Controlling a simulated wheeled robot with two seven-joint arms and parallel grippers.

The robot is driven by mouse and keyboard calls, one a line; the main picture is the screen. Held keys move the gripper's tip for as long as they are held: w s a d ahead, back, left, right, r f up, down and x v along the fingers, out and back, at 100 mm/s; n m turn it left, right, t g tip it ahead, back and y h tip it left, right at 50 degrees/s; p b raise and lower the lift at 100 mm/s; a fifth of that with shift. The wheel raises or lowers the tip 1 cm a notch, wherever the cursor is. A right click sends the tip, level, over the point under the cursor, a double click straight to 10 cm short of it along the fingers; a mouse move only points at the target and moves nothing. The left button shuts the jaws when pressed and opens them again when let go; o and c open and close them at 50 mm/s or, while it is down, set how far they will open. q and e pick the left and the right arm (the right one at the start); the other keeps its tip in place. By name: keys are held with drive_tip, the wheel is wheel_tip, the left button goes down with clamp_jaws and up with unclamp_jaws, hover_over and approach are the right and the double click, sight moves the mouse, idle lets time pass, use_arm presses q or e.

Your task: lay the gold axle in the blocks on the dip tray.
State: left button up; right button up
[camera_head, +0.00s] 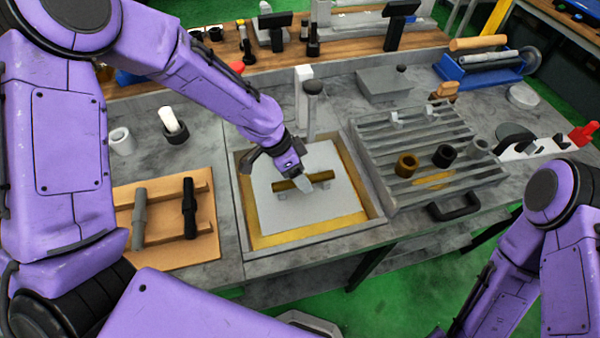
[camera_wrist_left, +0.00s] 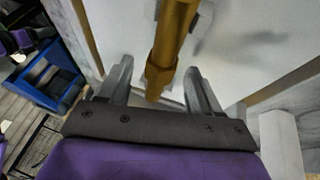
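The gold axle (camera_head: 318,177) lies across the two small grey blocks (camera_head: 282,196) on the pale plate of the dip tray (camera_head: 262,215) in the head view. It appears to rest in them. My left gripper (camera_head: 299,184) is over the middle of the axle, pointing down. In the left wrist view the gripper (camera_wrist_left: 160,66) is open, its fingers on either side of the gold axle (camera_wrist_left: 174,32) with gaps beside it. The finger partly hides the axle in the head view. My right arm shows at the lower right; its gripper is out of view.
A wooden rack (camera_head: 163,250) with two dark axles stands left of the tray. A slatted grey rack (camera_head: 385,150) with several rings stands right. A blue holder (camera_head: 475,68) sits at the back right.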

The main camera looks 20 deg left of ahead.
use_arm(q)
drive_tip(key=shift+s, duration=0.2)
drive_tip(key=b+v, duration=0.1)
drive_tip(key=v, duration=0.9)
drive_tip(key=shift+a+r, duration=0.15)
drive_tip(key=shift+r, duration=0.1)
